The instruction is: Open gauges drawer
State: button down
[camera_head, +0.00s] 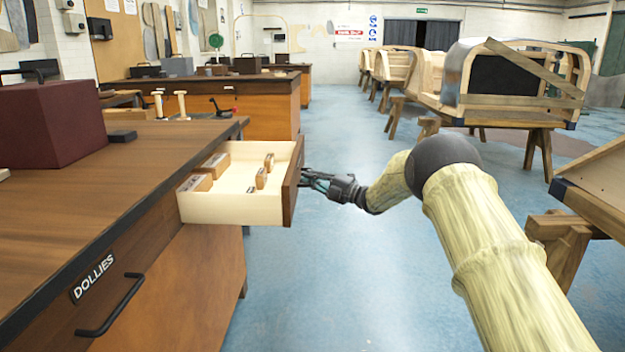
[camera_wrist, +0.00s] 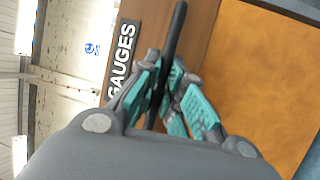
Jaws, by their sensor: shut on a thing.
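The gauges drawer (camera_head: 233,208) stands pulled out from the wooden bench in the head view, with several small wooden blocks inside. Its dark front panel (camera_head: 291,182) faces my gripper (camera_head: 312,180), which reaches it from the right. In the wrist view the GAUGES label (camera_wrist: 121,60) shows beside a black bar handle (camera_wrist: 177,30). My gripper (camera_wrist: 172,98) has its teal-padded fingers on either side of that handle, shut on it. In the head view the handle is hidden by the front panel and the fingers.
A second drawer, labelled DOLLIES (camera_head: 94,277), is closed nearer to me, with its own black handle (camera_head: 112,306). A dark red box (camera_head: 50,124) sits on the bench top. Wooden bodyframes (camera_head: 515,85) on trestles stand at the right. The blue floor (camera_head: 330,265) between is clear.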

jog(key=c, duration=1.8)
grip_release()
jog(key=shift+s+f, duration=0.1)
jog(key=shift+f, duration=0.15)
jog(key=shift+r, duration=0.1)
jog(key=v, duration=1.2)
